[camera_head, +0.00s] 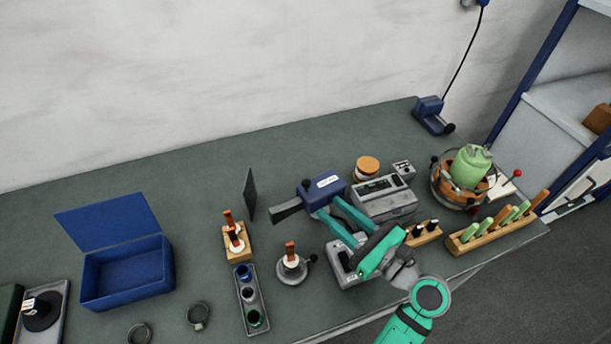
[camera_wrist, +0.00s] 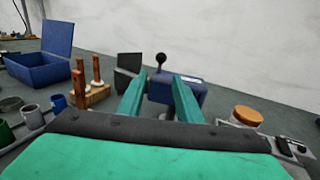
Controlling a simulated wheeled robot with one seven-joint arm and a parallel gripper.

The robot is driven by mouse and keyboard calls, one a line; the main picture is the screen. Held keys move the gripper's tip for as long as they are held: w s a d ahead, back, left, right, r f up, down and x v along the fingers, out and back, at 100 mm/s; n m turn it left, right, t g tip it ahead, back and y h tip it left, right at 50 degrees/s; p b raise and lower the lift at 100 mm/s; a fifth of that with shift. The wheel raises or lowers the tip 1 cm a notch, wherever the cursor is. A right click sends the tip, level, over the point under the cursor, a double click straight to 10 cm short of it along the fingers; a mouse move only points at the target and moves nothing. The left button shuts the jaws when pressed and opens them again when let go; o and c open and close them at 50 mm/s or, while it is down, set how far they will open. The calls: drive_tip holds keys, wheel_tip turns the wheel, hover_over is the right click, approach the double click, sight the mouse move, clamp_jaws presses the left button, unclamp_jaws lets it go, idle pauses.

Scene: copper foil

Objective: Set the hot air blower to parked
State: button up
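The hot air blower appears to be the blue box-shaped unit (camera_head: 326,186) with a white label and a dark flared nozzle (camera_head: 286,210) pointing left. A black ball knob stands up at its left end; in the wrist view the knob (camera_wrist: 161,58) rises above the blue body (camera_wrist: 190,91). My gripper (camera_head: 330,206) is open, with its two teal fingers apart and their tips at the near side of the blower. In the wrist view my fingers (camera_wrist: 159,82) reach towards the blower, and the gap between them is empty. Whether they touch it I cannot tell.
A dark upright panel (camera_head: 249,194) stands left of the nozzle. A grey instrument (camera_head: 386,198) and an orange-lidded jar (camera_head: 367,166) are close on the right. A grey-based stand (camera_head: 291,270) is at the front left. An open blue box (camera_head: 127,274) stands farther left.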

sight(307, 187)
drive_tip(key=x, duration=1)
drive_tip(key=shift+w, duration=0.1)
drive_tip(key=shift+c, duration=0.3)
clamp_jaws()
